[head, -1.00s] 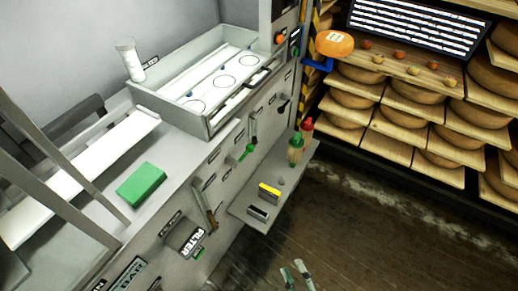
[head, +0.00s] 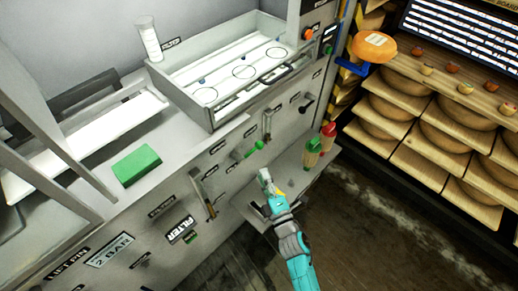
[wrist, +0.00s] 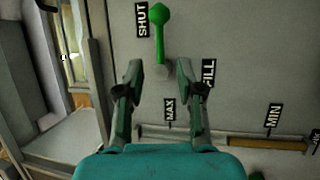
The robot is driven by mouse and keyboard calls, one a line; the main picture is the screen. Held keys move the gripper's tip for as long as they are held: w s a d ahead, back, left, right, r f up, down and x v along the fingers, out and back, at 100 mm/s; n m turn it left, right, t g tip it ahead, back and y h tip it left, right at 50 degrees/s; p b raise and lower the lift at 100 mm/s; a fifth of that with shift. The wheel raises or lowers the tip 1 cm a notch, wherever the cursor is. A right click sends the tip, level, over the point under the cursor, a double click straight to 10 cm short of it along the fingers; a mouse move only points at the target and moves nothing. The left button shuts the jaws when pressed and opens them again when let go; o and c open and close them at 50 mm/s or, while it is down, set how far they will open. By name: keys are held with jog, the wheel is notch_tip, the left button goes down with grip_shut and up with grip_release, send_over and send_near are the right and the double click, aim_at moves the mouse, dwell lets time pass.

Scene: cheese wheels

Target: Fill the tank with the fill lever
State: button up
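The fill lever, with a green handle (head: 250,150), is on the grey front panel below the tank (head: 205,110). In the wrist view the green lever (wrist: 160,30) stands above the fingertips, its handle end at the top beside the SHUT label (wrist: 142,20). The FILL label (wrist: 208,75) is partly hidden behind the right finger. My gripper (head: 266,176) is in front of the panel, just below the lever in the head view. In the wrist view my gripper (wrist: 160,85) has its fingers spread with nothing between them.
A gauge strip (wrist: 270,143) with MAX and MIN labels runs below the fingers in the wrist view. A shelf (head: 300,175) juts from the panel, carrying green and red bottles (head: 313,150). A green block (head: 137,165) lies on the counter. Cheese racks (head: 440,110) stand right.

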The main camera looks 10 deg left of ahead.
aim_at(252, 151)
jog(key=x, duration=1)
jog(key=shift+w+a+r, duration=0.1)
jog(key=shift+w+a, duration=0.05)
jog(key=shift+w, duration=0.05)
grip_shut()
